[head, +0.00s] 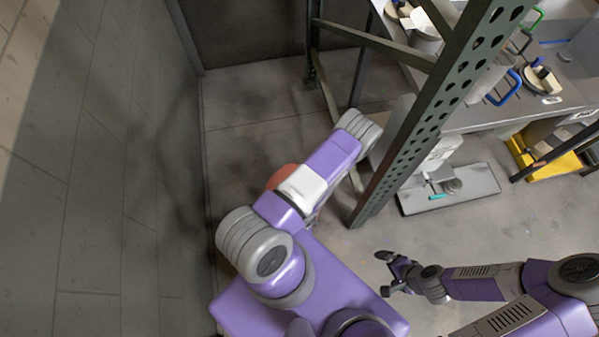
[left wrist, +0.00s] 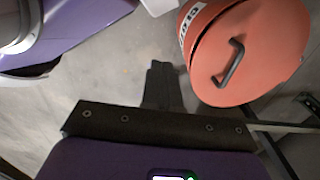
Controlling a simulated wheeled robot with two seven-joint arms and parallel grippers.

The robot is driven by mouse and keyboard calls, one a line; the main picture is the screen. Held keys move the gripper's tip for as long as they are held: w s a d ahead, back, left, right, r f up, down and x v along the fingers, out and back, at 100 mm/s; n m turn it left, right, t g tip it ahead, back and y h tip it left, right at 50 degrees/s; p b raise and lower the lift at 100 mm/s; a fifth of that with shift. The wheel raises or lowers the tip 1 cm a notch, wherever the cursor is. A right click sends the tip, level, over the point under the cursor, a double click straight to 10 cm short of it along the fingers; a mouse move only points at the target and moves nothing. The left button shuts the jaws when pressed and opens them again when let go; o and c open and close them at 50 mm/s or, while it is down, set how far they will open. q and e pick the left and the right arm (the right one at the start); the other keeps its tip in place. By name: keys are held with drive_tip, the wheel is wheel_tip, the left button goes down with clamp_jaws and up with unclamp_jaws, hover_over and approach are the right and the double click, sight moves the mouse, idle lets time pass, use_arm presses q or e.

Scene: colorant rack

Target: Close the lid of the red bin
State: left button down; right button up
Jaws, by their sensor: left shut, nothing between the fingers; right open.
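The red bin (left wrist: 200,25) shows at the upper right of the left wrist view, with a white label on its side. Its round orange-red lid (left wrist: 265,50) has a dark bar handle and faces the camera; I cannot tell whether it is fully seated. In the head view only a bit of red (head: 281,177) shows, mostly hidden behind my left arm. My left gripper (left wrist: 163,68) is shut and empty, left of the lid and apart from it in the picture; it is hidden in the head view. My right gripper (head: 385,272) is open and empty over the floor.
A green-grey perforated rack post (head: 430,105) stands just right of my left arm. A bench (head: 480,115) with containers and blue-handled items is behind it. A grey platform scale (head: 470,188) and a yellow bin (head: 545,165) are at right. A wall runs along the left.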

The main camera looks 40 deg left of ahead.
use_arm(q)
drive_tip(key=w+a+r+g+h+p, duration=0.25)
drive_tip(key=w+a+r, duration=0.55)
drive_tip(key=w+a, duration=0.5)
drive_tip(key=b+x, duration=0.1)
drive_tip(key=x, duration=0.3)
drive_tip(key=b+x, duration=0.2)
drive_tip(key=x, duration=0.3)
drive_tip(key=s+b+x, duration=0.1)
drive_tip(key=x, duration=0.3)
drive_tip(key=shift+f, duration=0.25)
drive_tip(key=shift+b, duration=0.3)
drive_tip(key=shift+b+x, duration=0.95)
drive_tip(key=shift+x, duration=0.45)
drive_tip(key=shift+s+d+r, duration=0.1)
drive_tip(key=shift+s+d, duration=0.05)
drive_tip(key=shift+d, duration=0.05)
drive_tip(key=shift+t, duration=0.25)
